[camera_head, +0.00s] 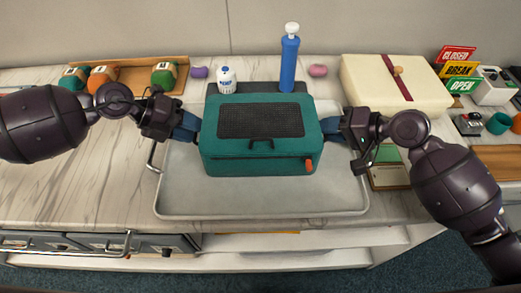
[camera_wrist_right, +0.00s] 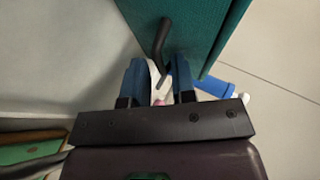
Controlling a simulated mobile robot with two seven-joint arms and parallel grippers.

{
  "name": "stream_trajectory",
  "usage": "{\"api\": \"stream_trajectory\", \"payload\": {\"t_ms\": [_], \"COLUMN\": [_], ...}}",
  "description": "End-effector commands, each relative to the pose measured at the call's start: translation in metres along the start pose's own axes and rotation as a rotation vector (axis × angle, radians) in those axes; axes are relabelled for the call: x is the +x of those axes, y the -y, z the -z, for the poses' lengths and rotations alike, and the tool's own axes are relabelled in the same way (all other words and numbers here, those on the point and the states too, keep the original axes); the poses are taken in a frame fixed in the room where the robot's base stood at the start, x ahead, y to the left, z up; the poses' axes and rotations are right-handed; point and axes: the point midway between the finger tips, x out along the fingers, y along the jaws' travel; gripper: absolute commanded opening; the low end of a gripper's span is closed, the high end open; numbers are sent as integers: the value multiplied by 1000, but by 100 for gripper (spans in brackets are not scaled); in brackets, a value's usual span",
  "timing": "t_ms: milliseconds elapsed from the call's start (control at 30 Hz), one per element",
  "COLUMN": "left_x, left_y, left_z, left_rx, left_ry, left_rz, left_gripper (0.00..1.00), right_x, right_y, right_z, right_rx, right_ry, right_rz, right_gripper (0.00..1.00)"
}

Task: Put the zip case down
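The teal zip case (camera_head: 240,157) has a dark mesh panel on top, a black front handle and an orange zip pull. It appears level in the middle of the grey tray (camera_head: 185,198); I cannot tell whether it touches the tray. My left gripper (camera_head: 190,127) is at its left side, with its fingertips partly hidden. My right gripper (camera_head: 335,130) is at its right side. In the right wrist view the fingers (camera_wrist_right: 160,72) stand close together around the black side handle (camera_wrist_right: 164,38) of the case (camera_wrist_right: 190,25).
Behind the case stand a blue pump (camera_head: 289,62) and a white-blue bottle (camera_head: 226,80). A cream box (camera_head: 365,92) is at the back right, beside several signs (camera_head: 457,70). A wooden rack (camera_head: 135,78) is at the back left. The tray's front strip is bare.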

Motion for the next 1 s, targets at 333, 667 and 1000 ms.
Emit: {"api": "stream_trajectory", "payload": {"t_ms": [333, 667, 1000], "left_x": [2, -7, -54], "left_y": [7, 7, 2], "left_z": [2, 2, 0], "left_rx": [5, 6, 2], "left_ry": [-6, -4, 1], "left_rz": [14, 13, 3], "left_gripper": [71, 71, 71], "right_x": [3, 3, 2], "right_y": [7, 7, 4], "right_z": [-4, -4, -2], "right_rx": [-2, -2, -1], "right_ry": [10, 9, 5], "right_rz": [16, 17, 10], "right_gripper": [34, 34, 34]}}
